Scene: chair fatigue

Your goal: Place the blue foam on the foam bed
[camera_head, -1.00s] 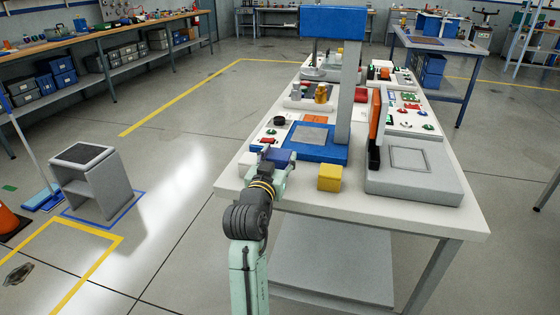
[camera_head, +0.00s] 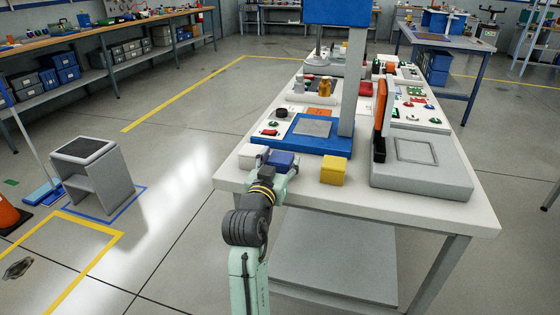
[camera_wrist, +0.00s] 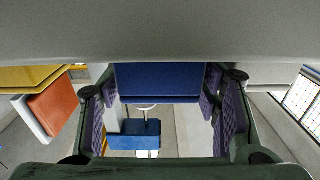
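The blue foam (camera_head: 284,160) is a dark blue block at the near left edge of the white table. My gripper (camera_head: 274,165) is at it, coming from the near side. In the wrist view the blue foam (camera_wrist: 158,82) lies between my two purple-padded fingers, with a thin gap seeming to show at each side. I cannot tell whether the pads touch it. A blue press base with a square grey pad (camera_head: 312,127) stands behind it. A grey slab with a square outline (camera_head: 416,151) lies at the right. Which one is the foam bed is not clear.
A white block (camera_head: 253,156) stands just left of the blue foam, and a yellow block (camera_head: 333,170) to its right. The press column (camera_head: 352,90) rises behind. An orange upright panel (camera_head: 382,118) stands on the slab. Small parts fill the far tabletop.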

